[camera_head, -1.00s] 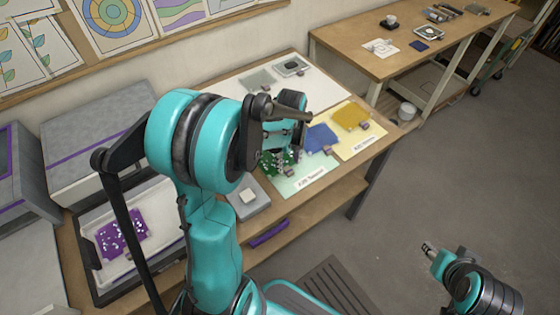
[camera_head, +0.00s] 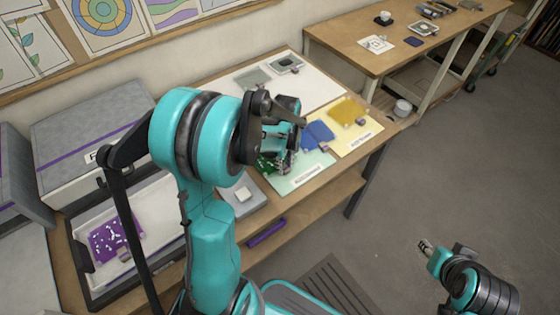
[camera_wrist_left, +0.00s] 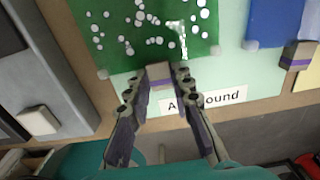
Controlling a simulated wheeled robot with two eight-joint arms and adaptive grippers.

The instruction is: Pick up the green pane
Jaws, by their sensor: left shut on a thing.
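The green pane (camera_head: 266,165) with white specks lies on the pale green mat (camera_head: 306,176), partly hidden behind my left gripper (camera_head: 284,163) in the head view. The left wrist view shows the pane (camera_wrist_left: 120,40) flat, with a small tan block with a purple stripe (camera_wrist_left: 160,74) at its near edge. My left gripper (camera_wrist_left: 161,72) has its fingertips on either side of this block, shut on it. My right gripper (camera_head: 425,247) is out over the floor at the lower right; its jaws are too small to read.
A blue pane (camera_head: 317,134) and a yellow pane (camera_head: 348,110) lie to the right, each with a small block. A purple pane (camera_head: 115,240) is in the tray at left. A grey slab (camera_head: 238,200) with a pale block lies left of the mat.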

